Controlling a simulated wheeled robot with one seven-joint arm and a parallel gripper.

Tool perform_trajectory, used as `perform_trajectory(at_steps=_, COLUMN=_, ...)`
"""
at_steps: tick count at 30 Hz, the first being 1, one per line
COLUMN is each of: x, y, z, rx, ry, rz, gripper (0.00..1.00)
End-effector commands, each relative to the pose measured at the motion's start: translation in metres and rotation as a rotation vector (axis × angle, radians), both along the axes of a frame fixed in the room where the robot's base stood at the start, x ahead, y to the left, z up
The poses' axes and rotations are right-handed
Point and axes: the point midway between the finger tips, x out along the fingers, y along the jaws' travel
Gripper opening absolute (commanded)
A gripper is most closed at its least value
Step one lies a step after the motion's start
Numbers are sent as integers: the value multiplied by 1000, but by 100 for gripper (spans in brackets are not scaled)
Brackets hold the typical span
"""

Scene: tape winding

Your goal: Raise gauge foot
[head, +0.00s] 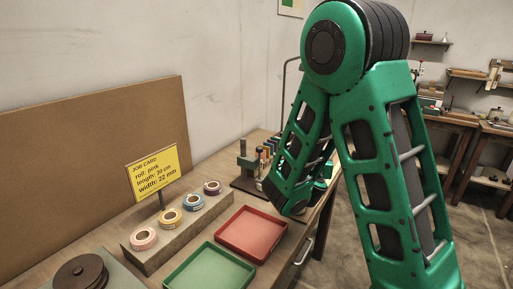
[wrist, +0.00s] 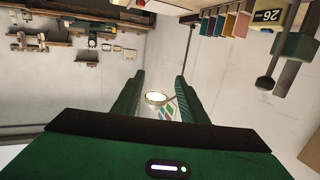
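The wrist view looks upside down. At its right edge are a green block (wrist: 298,45) and dark rods with rounded ends (wrist: 265,83), which may be part of the gauge; I cannot tell which part is its foot. My gripper (wrist: 160,80) is open, its two green fingers apart with nothing gripped between them. A pale round thing shows beyond them.
A row of coloured blocks (head: 262,158) stands beside the gauge, partly behind my arm. A red tray (head: 224,246), a green tray (head: 185,281) and several tape rolls (head: 144,239) are nearer on the bench. A yellow job card (head: 153,171) stands behind the rolls.

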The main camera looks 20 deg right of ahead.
Motion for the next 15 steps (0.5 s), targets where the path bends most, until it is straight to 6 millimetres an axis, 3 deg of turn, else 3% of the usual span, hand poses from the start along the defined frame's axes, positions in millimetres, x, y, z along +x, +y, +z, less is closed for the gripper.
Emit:
perform_trajectory(at_steps=1, x=13, y=31, z=-6, rx=-17, ry=-20, rz=86, gripper=39)
perform_trajectory(at_steps=3, x=26, y=69, z=-9, rx=-29, ry=-53, rz=197, gripper=39)
perform_trajectory(at_steps=6, x=35, y=113, z=-15, rx=-35, ry=-81, rz=323, gripper=39)
perform_trajectory(at_steps=10, x=40, y=144, z=-20, rx=-34, ry=-93, rz=413, gripper=39)
perform_trajectory(at_steps=15, x=45, y=150, z=-20, rx=-33, ry=-98, rz=432, gripper=39)
